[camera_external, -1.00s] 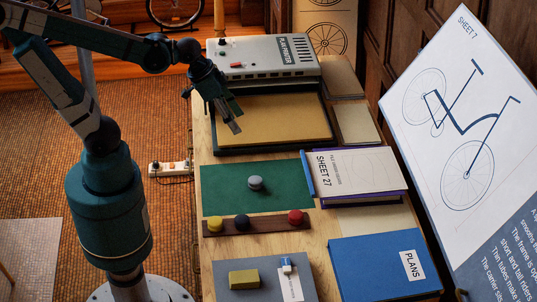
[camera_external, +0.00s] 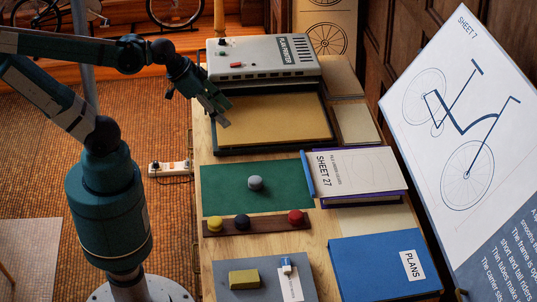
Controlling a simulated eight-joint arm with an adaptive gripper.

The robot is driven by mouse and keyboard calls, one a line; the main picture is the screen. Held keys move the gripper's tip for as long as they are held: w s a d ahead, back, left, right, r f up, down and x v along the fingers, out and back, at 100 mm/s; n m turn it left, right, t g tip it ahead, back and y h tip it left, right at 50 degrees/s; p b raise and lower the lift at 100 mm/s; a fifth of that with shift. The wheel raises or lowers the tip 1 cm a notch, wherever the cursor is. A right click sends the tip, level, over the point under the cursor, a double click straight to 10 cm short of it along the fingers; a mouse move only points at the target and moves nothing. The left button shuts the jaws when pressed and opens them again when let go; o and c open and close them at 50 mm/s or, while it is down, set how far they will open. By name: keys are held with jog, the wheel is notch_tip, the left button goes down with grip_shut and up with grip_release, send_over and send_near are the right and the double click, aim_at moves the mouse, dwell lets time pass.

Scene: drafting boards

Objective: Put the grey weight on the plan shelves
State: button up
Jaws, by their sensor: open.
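The grey weight (camera_external: 255,183) is a small round knob-like piece standing on the green mat (camera_external: 225,201). My gripper (camera_external: 221,113) is open and empty. In the picture it overlaps the left part of the tan-surfaced tray (camera_external: 290,122), behind the mat and apart from the weight. I cannot tell how high it is above the tray. Nothing in view is labelled as plan shelves. A blue PLANS folder (camera_external: 375,268) lies at the front right, and I cannot tell whether it belongs to the shelves.
A plan printer (camera_external: 262,57) stands at the back. A yellow block (camera_external: 244,279) lies in front.

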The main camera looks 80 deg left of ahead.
dwell(0.4)
jog(key=m+g+b, duration=0.1)
jog(key=m+g, duration=0.6)
jog(key=m, duration=1.4)
send_over(255, 179)
jog(key=shift+d+f, duration=0.2)
jog(key=shift+f, duration=11.35)
jog(key=shift+f+b, duration=0.3)
jog(key=shift+f, duration=1)
jog(key=shift+a+f+b, duration=0.1)
jog(key=shift+f+b, duration=0.8)
jog(key=shift+f, duration=1.7)
